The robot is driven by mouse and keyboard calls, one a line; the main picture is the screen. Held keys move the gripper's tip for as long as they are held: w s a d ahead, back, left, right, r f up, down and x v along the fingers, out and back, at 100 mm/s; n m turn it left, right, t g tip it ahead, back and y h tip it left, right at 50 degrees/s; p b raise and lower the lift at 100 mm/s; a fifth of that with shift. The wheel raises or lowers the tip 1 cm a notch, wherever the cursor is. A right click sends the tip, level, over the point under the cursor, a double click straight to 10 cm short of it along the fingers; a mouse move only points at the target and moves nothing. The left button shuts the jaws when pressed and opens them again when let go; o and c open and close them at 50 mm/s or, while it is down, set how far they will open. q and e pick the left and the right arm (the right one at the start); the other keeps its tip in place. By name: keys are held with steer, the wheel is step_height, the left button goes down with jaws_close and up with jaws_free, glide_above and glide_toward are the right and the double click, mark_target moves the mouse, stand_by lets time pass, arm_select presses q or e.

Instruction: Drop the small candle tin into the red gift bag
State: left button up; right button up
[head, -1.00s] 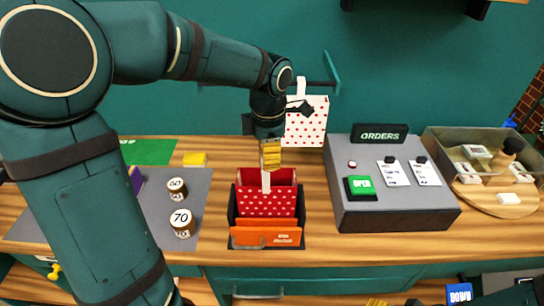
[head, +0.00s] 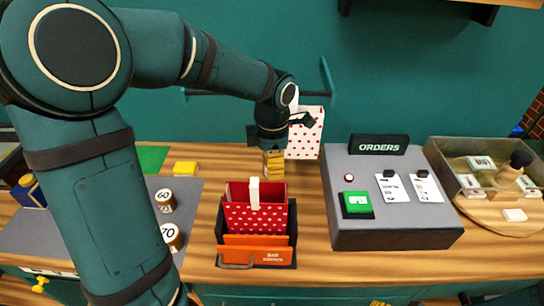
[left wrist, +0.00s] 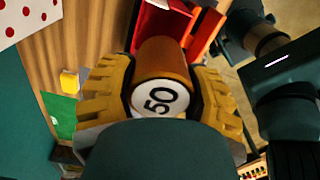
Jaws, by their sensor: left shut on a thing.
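My left gripper (head: 273,164), with yellow fingers, is shut on a small amber candle tin marked 50 (left wrist: 158,96), seen end-on in the left wrist view. The tin is hidden in the head view. The red gift bag (head: 255,218) with white dots stands upright in a black holder with an orange front; a white tag rises from it. In the head view the gripper is above and slightly right of the bag, towards its far side. The bag's red shows beyond the tin in the left wrist view (left wrist: 160,22). My right gripper is not in view.
Tins marked 60 (head: 164,200) and 70 (head: 171,238) stand on a grey mat at left, near a yellow block (head: 185,168). A white dotted bag (head: 306,138) is by the back wall. The grey ORDERS console (head: 390,238) stands right; bare wood separates it from the holder.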

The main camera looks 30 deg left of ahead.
arm_select(q)
step_height(320, 180, down, 2)
steer(key=shift+f+b, duration=0.1)
steer(key=shift+b, duration=0.3)
steer(key=shift+f+b, duration=1.9)
steer(key=shift+f, duration=0.5)
steer(key=o, duration=1.3)
steer(key=shift+o, duration=0.2)
steer(key=shift+r+p, duration=2.2)
steer(key=shift+r, duration=0.65)
steer(key=shift+r+p, duration=0.35)
steer(key=shift+r, duration=0.8)
